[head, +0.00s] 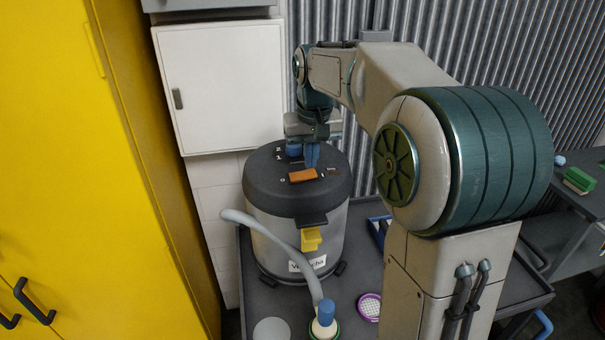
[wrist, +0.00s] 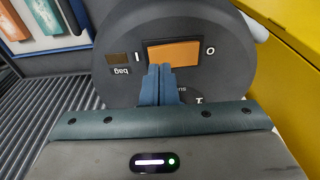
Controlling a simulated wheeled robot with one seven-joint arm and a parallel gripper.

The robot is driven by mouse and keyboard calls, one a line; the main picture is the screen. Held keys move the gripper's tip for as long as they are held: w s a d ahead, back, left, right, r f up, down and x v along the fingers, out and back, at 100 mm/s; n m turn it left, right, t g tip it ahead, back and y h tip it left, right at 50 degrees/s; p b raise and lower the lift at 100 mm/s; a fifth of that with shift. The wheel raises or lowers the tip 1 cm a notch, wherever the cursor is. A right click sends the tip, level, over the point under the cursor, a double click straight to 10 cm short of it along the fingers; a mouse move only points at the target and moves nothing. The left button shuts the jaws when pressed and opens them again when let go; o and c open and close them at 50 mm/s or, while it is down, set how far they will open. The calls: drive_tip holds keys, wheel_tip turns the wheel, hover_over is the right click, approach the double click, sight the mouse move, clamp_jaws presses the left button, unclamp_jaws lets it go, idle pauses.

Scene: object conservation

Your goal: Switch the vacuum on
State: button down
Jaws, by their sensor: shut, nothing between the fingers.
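The vacuum is a grey canister (head: 325,236) with a dark round lid (head: 265,187), standing on a dark cart. An orange rocker switch (head: 303,175) is on the lid; it also shows in the wrist view (wrist: 174,53) between an "I" mark on the left and an "O" mark on the right. My gripper (head: 312,164) is over the lid just behind the switch, pointing down. In the wrist view its blue fingers (wrist: 159,70) are together and empty, with the tips at the near edge of the switch. I cannot tell whether they touch it.
A grey hose (head: 270,234) curves down the canister's front left to the cart (head: 246,290). A yellow latch (head: 311,239) is on the front. A purple-rimmed round item (head: 369,306) lies on the cart. A yellow cabinet (head: 90,180) stands left, a white cabinet (head: 225,85) behind.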

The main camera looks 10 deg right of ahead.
sight(311, 173)
drive_tip(key=shift+f+b, duration=0.5)
drive_tip(key=shift+f, duration=0.25)
drive_tip(key=shift+r, duration=0.1)
wheel_tip(311, 173, up, 7)
drive_tip(key=p, duration=0.6)
idle(0.4)
drive_tip(key=s+f+t+b, duration=0.1)
drive_tip(key=s+f, duration=0.4)
drive_tip(key=s, duration=0.7)
drive_tip(key=s+f+t+b, duration=0.1)
drive_tip(key=s+f, duration=0.5)
drive_tip(key=s, duration=0.7)
drive_tip(key=shift+f+b, duration=0.25)
drive_tip(key=shift+b, duration=0.35)
